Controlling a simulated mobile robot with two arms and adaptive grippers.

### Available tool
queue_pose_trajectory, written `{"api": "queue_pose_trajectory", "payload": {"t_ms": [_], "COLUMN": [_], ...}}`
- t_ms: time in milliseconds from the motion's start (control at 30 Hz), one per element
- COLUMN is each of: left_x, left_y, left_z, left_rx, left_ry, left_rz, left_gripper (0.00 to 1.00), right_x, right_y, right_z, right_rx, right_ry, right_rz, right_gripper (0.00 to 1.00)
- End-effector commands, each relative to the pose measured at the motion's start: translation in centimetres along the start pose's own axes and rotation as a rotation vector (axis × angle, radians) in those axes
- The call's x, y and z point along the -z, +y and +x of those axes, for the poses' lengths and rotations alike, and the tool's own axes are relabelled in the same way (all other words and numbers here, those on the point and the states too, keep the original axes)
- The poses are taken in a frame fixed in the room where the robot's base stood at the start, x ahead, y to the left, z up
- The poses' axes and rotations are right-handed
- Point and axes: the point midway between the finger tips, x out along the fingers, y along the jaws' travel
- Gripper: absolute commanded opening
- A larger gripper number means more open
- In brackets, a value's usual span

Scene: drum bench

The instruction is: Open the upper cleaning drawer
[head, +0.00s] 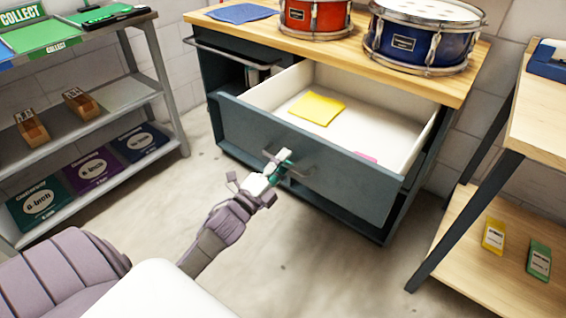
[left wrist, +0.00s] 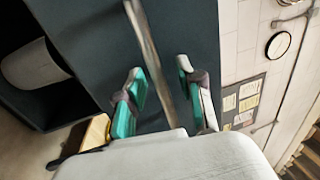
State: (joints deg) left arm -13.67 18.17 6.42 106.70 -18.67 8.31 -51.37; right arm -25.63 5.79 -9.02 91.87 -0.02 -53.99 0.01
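The drawer (head: 310,158) under the wooden bench top stands pulled well out, with a dark blue-grey front and a white inside. A yellow cloth (head: 317,109) and a small pink item (head: 366,157) lie in it. Its metal handle (head: 297,171) is on the front and also shows as a bar in the left wrist view (left wrist: 146,45). My left gripper (head: 277,167) is at the handle. In the left wrist view its green-padded fingers (left wrist: 163,95) stand apart, one on each side of the bar, with visible gaps. My right gripper is not in view.
A red drum (head: 314,17), a blue drum (head: 420,42) and a blue cloth (head: 240,13) are on the bench top. A shelf rack (head: 119,94) stands left and a wooden table (head: 541,115) right. The floor before the drawer is clear.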

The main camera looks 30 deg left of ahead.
Motion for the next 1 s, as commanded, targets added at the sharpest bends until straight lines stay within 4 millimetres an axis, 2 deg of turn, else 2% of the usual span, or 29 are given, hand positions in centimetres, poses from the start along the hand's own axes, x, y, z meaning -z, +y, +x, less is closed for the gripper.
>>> {"api": "queue_pose_trajectory", "payload": {"t_ms": [200, 433, 833, 1000], "left_x": [0.0, 0.0, 0.0, 0.0], "left_y": [0.0, 0.0, 0.0, 0.1], "left_z": [0.0, 0.0, 0.1, 1.2], "left_rx": [0.0, 0.0, -0.001, 0.002], "left_ry": [0.0, 0.0, 0.0, -0.001], "left_rz": [0.0, 0.0, 0.0, 0.001], "left_gripper": [0.37, 0.0, 0.0, 0.0], "right_x": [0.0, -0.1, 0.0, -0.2], "right_y": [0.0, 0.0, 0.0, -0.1], "right_z": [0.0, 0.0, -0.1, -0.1], "right_rx": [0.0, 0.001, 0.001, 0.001], "right_ry": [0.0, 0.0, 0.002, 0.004], "right_rz": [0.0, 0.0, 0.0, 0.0], "right_gripper": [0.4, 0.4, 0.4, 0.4]}}
